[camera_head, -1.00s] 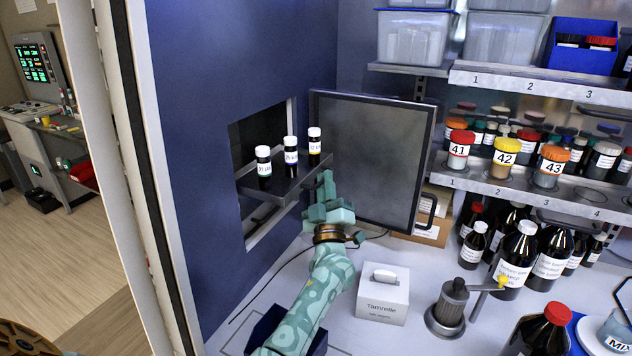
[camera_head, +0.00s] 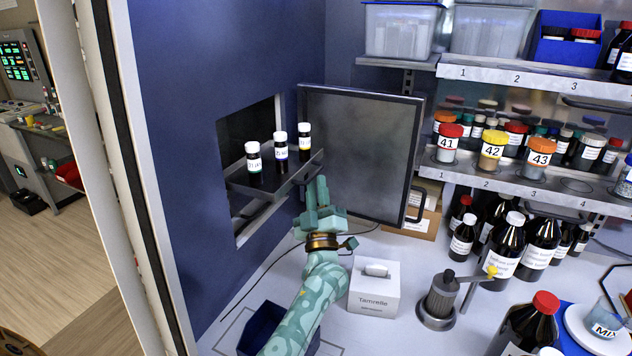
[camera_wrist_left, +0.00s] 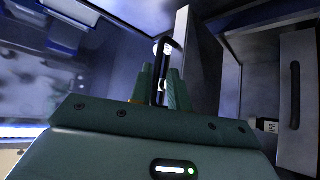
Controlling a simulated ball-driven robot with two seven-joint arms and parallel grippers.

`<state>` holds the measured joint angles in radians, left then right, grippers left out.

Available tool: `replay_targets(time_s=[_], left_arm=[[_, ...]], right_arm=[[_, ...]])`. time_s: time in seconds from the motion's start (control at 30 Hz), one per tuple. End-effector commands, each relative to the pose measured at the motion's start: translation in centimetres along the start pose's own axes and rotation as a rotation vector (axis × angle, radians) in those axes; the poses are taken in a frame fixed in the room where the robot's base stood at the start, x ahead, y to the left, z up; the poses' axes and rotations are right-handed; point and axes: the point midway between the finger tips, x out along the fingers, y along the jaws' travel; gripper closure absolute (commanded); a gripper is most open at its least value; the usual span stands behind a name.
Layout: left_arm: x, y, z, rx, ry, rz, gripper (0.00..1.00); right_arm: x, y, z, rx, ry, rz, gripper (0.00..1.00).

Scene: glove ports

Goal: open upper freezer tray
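The upper freezer tray (camera_head: 270,200) juts out of the opening (camera_head: 232,137) in the blue wall and carries three white-capped vials (camera_head: 280,152). My left gripper (camera_head: 317,182) is just in front of and below the tray's outer end. In the left wrist view its two fingers (camera_wrist_left: 158,88) are apart. A dark bar handle (camera_wrist_left: 166,62) shows between and beyond the fingertips; contact cannot be told. Another tray front with a dark handle (camera_wrist_left: 295,95) is at the right of that view. My right gripper is out of view.
The freezer door (camera_head: 362,155) stands open to the right of the tray. A white box (camera_head: 374,290) and a metal grinder (camera_head: 438,300) stand on the bench right of my left arm. Shelves with numbered jars (camera_head: 492,150) and dark bottles fill the right side.

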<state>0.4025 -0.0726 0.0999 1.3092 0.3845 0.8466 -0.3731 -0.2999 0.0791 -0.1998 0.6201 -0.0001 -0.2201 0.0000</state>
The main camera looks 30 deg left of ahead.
Motion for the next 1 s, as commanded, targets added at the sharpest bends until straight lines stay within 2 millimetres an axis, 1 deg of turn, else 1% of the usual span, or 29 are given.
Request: replay_targets(time_s=[0.03, 0.1, 0.2, 0.3, 0.4, 1.0], left_arm=[[-1.2, -0.1, 0.2, 0.000, -0.003, -0.001, 0.82], [-2.5, -0.1, 0.1, -0.001, -0.002, -0.002, 0.82], [-4.0, -0.1, 0.1, 0.000, -0.002, -0.001, 0.82], [-4.8, -0.1, 0.1, -0.001, -0.001, -0.001, 0.82], [-5.1, -0.1, 0.1, -0.001, 0.000, -0.001, 0.82], [-5.0, -0.1, 0.1, -0.001, 0.000, -0.001, 0.82]], right_arm=[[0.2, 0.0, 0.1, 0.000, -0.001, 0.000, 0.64], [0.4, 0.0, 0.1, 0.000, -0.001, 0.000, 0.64], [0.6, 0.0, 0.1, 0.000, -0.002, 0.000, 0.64], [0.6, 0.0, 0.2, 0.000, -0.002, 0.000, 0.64], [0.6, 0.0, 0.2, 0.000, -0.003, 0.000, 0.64], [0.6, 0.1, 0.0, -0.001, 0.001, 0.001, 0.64]])
